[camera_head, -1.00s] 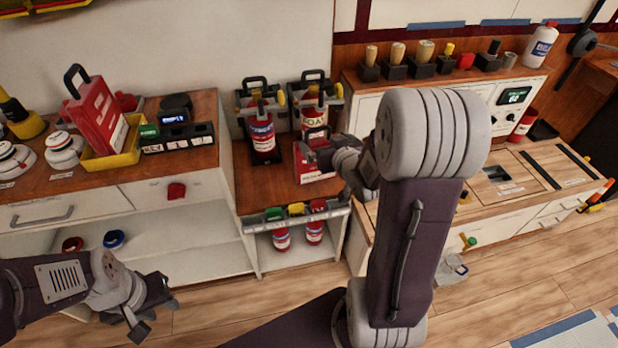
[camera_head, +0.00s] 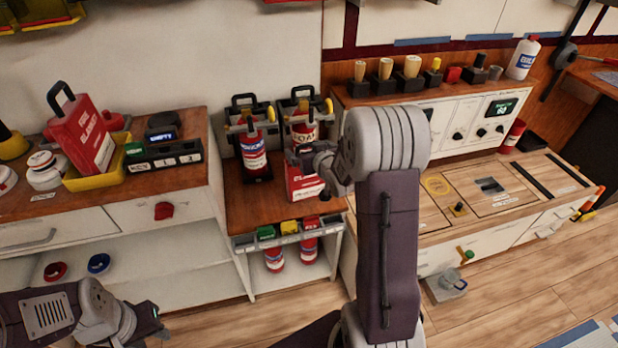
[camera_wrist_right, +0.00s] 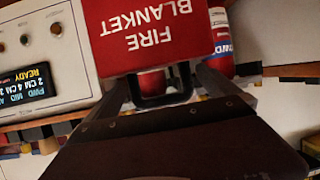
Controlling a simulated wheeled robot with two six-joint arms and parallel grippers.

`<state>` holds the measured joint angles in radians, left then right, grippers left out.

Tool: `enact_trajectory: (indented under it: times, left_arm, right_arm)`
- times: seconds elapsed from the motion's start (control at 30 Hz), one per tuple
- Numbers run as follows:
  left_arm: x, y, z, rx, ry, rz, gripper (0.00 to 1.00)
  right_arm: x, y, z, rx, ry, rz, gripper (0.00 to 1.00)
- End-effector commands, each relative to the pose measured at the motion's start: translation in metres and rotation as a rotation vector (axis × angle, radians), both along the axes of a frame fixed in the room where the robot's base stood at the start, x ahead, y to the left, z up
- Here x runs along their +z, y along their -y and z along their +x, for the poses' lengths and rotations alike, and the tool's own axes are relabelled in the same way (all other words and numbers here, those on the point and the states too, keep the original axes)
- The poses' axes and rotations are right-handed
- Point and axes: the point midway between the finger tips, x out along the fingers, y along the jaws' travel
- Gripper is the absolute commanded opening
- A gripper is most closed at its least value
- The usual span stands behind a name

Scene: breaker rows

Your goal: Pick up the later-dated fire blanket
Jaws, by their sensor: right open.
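A red fire blanket box (camera_head: 303,184) stands on the wooden top of the middle cabinet. My right gripper (camera_head: 308,160) is at its top and hides part of it. In the right wrist view the box (camera_wrist_right: 155,35) appears upside down, reading FIRE BLANKET. Its black handle (camera_wrist_right: 165,97) lies between the open fingers (camera_wrist_right: 165,90); contact cannot be told. Another red fire blanket box (camera_head: 80,133) with a black handle leans in a yellow tray (camera_head: 110,176) on the left cabinet. No date is legible on either. My left gripper (camera_head: 145,325) is low at left, its jaws unclear.
Two red extinguishers (camera_head: 253,150) (camera_head: 305,130) stand in holders behind the nearer blanket. A row of coloured blocks (camera_head: 289,228) lines the cabinet's front edge. A control panel with a lit display (camera_head: 500,107) is at right.

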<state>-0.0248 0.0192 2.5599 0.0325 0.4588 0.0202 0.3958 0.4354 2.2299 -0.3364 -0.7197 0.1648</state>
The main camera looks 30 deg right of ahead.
Motion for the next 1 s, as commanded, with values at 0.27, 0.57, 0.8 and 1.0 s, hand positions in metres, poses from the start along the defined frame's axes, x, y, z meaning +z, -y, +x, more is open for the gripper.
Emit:
enact_trajectory:
  times: [0.27,0.57,0.8,1.0]
  left_arm:
    - [0.000,0.000,0.000,0.000,0.000,0.000,0.36]
    - [0.001,0.000,0.000,0.000,0.000,0.000,0.36]
    - [0.003,0.000,0.000,0.000,0.000,0.000,0.36]
    - [0.011,0.000,0.000,0.000,0.000,0.000,0.36]
  right_arm:
    - [0.001,0.000,0.000,0.000,0.000,0.000,0.61]
    - [0.002,0.000,0.000,0.000,0.004,-0.002,0.05]
    - [0.007,0.000,0.000,0.000,0.004,-0.002,0.05]
    - [0.026,0.000,0.000,0.000,0.006,-0.002,0.05]
